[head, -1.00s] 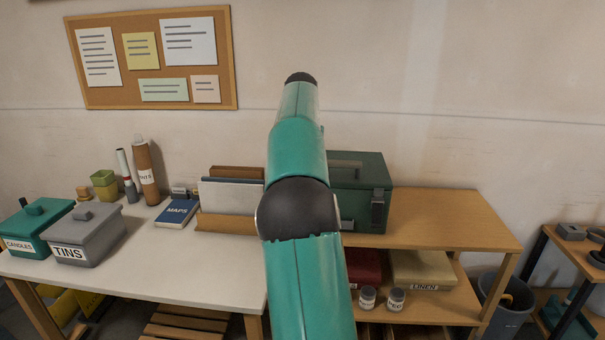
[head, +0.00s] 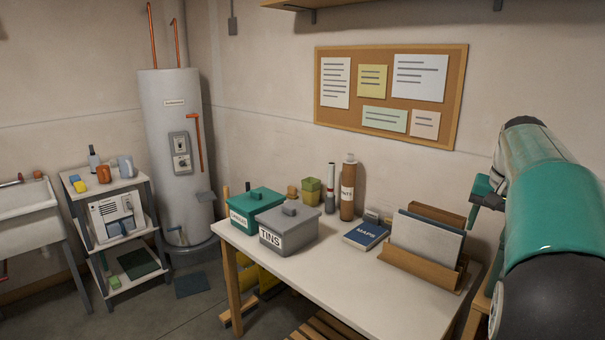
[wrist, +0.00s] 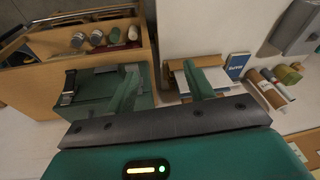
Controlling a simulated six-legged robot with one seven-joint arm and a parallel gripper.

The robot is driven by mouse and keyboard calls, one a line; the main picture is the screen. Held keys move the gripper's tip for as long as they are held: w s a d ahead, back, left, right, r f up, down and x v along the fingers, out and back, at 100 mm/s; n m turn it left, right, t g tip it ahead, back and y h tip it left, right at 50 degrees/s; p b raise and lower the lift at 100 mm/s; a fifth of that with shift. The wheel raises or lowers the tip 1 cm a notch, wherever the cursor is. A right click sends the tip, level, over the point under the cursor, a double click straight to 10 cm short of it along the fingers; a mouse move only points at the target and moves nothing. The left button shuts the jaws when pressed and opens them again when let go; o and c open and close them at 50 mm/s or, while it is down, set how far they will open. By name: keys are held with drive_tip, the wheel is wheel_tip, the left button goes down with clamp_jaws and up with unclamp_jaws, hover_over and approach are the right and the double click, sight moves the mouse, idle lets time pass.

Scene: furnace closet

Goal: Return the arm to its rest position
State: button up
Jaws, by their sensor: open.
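My arm (head: 553,205) is teal and black and rises at the right edge of the head view. In the wrist view my gripper (wrist: 161,88) has its two green fingers spread well apart, with nothing held between them. Beyond the fingers, the wrist view shows the dark green box (wrist: 98,90) on the wooden shelf unit, and the file holder (wrist: 207,78) with its folders. The gripper looks apart from both, but the exact distance cannot be told.
The white table (head: 335,268) bears a green bin (head: 250,207), the grey TINS box (head: 288,236), the MAPS book (head: 366,235) and a wooden file holder (head: 425,268). A water heater (head: 172,130), a small shelf cart (head: 118,183) and a sink (head: 30,212) stand left.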

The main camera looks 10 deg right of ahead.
drive_tip(key=s+a+n+t, duration=0.15)
drive_tip(key=s+a, duration=0.25)
drive_tip(key=a, duration=0.8)
drive_tip(key=s+a+f+n+t, duration=0.1)
drive_tip(key=s+a+f+n, duration=0.2)
drive_tip(key=s+a+f, duration=0.3)
drive_tip(key=s+a+f+n, duration=0.4)
drive_tip(key=s+a+f, duration=0.2)
drive_tip(key=s+a, duration=0.4)
drive_tip(key=a, duration=0.4)
drive_tip(key=shift+s+a+t+y, duration=0.15)
drive_tip(key=shift+a+t+y, duration=0.1)
drive_tip(key=shift+t+y, duration=0.15)
drive_tip(key=c, duration=0.3)
drive_tip(key=shift+c, duration=0.3)
drive_tip(key=shift+d, duration=0.15)
